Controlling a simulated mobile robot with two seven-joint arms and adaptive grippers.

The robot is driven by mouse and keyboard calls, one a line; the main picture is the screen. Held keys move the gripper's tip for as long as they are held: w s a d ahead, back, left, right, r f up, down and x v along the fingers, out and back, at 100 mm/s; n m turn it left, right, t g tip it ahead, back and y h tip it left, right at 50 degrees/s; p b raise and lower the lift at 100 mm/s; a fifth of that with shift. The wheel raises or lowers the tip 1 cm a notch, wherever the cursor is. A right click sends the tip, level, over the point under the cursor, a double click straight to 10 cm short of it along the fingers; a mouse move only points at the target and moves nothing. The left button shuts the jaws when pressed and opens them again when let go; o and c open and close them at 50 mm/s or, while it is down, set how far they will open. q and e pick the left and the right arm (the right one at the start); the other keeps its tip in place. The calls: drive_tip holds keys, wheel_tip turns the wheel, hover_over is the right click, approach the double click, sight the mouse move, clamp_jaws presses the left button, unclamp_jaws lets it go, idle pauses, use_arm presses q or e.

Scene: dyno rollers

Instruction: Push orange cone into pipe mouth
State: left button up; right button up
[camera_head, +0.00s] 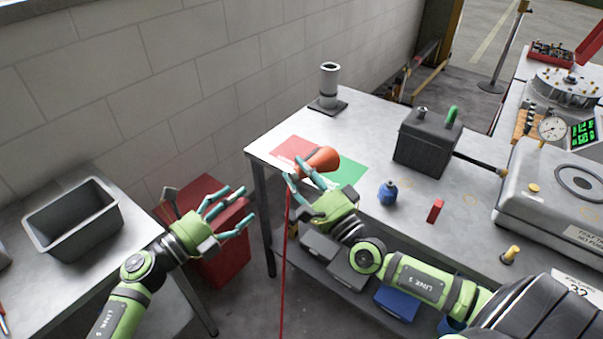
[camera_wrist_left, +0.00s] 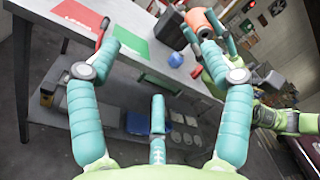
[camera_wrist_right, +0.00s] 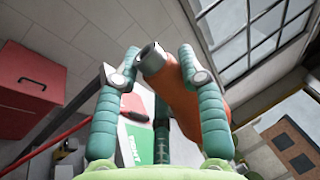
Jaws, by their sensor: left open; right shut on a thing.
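The orange cone (camera_head: 318,160) is held in my right gripper (camera_head: 303,176) above the red and green mat. In the right wrist view the cone (camera_wrist_right: 178,92) lies tilted between the fingers, its grey narrow end pointing up and left. It also shows in the left wrist view (camera_wrist_left: 205,24). A grey pipe (camera_head: 329,88) stands upright on a dark base at the far left corner of the table, its dark mouth facing up. The cone is apart from it. My left gripper (camera_head: 236,208) is open and empty, left of the table and above a red cabinet.
The mat has a red half (camera_head: 293,149) and a green half (camera_head: 347,174). A dark box (camera_head: 428,143), blue bottle (camera_head: 388,193) and red block (camera_head: 435,211) stand to the right. A grey bin (camera_head: 75,218) sits on the left table. The red cabinet (camera_head: 222,255) stands between the tables.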

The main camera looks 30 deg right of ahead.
sight(296, 175)
use_arm(q)
drive_tip(key=s+d+r+m+g, duration=0.1)
drive_tip(key=d+m, duration=0.1)
drive_tip(key=d, duration=0.2)
drive_tip(key=d+r+m+g, duration=0.1)
drive_tip(key=d+m, duration=0.1)
drive_tip(key=d, duration=0.2)
drive_tip(key=s+d+r+m+g, duration=0.1)
drive_tip(key=d+r+m, duration=0.1)
drive_tip(key=d, duration=0.3)
drive_tip(key=shift+s+g, duration=0.35)
drive_tip(key=shift+g, duration=0.05)
drive_tip(key=shift+a, duration=0.1)
drive_tip(key=c, duration=1)
drive_tip(key=o, duration=1.3)
use_arm(e)
drive_tip(key=shift+r, duration=0.1)
use_arm(q)
drive_tip(key=shift+a, duration=0.1)
drive_tip(key=a, duration=0.8)
drive_tip(key=s+a, duration=0.1)
drive_tip(key=a, duration=0.2)
drive_tip(key=shift+a, duration=0.4)
